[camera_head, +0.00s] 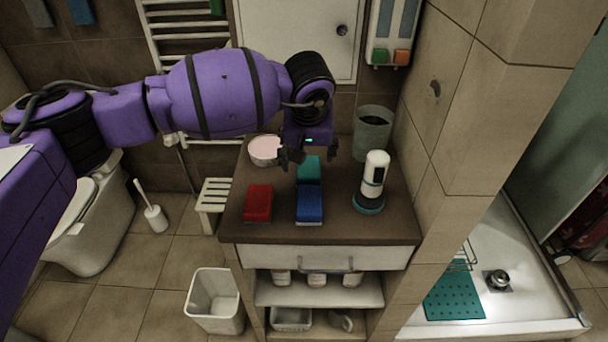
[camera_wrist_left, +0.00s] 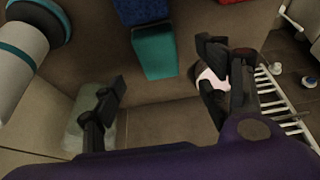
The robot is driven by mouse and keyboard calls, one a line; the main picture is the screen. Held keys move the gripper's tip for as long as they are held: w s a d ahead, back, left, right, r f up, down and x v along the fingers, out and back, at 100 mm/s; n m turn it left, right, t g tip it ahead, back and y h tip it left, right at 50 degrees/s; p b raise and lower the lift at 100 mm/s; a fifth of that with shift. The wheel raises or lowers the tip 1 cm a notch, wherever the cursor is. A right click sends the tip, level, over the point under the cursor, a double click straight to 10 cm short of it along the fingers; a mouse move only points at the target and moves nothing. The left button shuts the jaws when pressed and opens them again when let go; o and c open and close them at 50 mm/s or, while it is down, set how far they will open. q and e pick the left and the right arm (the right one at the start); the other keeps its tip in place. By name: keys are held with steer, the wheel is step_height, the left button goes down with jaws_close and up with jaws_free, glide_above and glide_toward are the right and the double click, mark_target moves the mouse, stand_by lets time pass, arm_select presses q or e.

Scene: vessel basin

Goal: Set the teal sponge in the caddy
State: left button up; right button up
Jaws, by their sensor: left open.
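The teal sponge (camera_head: 308,170) lies on the brown countertop just behind the blue sponge (camera_head: 309,206). My left gripper (camera_head: 307,153) is open and empty above the back of the counter, close to the teal sponge, partly covering its far end in the head view. In the left wrist view, the teal sponge (camera_wrist_left: 155,52) shows uncovered between and beyond the spread fingers (camera_wrist_left: 160,78). I cannot tell for sure which thing is the caddy; a grey-green open container (camera_head: 372,135) stands at the counter's back right, and a small wire rack (camera_head: 463,258) is by the shower.
A red sponge (camera_head: 258,203) lies left of the blue one. A white bottle with a teal base (camera_head: 374,178) stands at the right. The counter's front strip (camera_head: 330,231) is clear.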

mark_target(309, 166)
arm_select(q)
steer(key=x, duration=0.6)
steer(key=shift+w+d+f, duration=0.15)
steer(key=shift+w+f, duration=0.1)
steer(key=c, duration=1)
steer(key=shift+r, duration=0.2)
